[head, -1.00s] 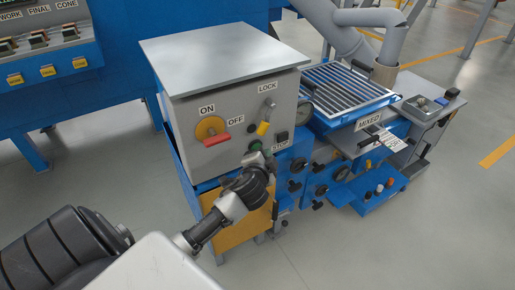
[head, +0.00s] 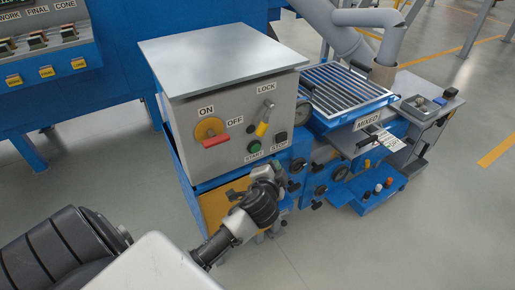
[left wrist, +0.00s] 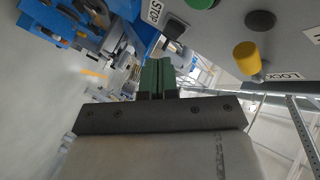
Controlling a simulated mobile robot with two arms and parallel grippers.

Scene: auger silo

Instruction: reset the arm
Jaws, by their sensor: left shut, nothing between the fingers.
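My left gripper (head: 268,174) is in front of the grey control box (head: 185,130), just below its START and STOP buttons. Its fingers are hidden in the head view. In the left wrist view the green fingers (left wrist: 157,78) are shut together with nothing between them. The green START button (head: 254,146) and the black STOP button (head: 280,136) are both uncovered above the gripper. The red-handled ON/OFF switch (head: 215,140) and the yellow-tipped LOCK lever (head: 263,128) are on the same panel; the yellow tip also shows in the left wrist view (left wrist: 247,57). My right gripper is out of view.
A blue unit with a slatted top (head: 348,92) and a MIXED label stands right of the box, with black knobs (head: 320,190) low on its front. A blue console (head: 45,65) is at the left. Open grey floor (head: 400,250) lies at the front right.

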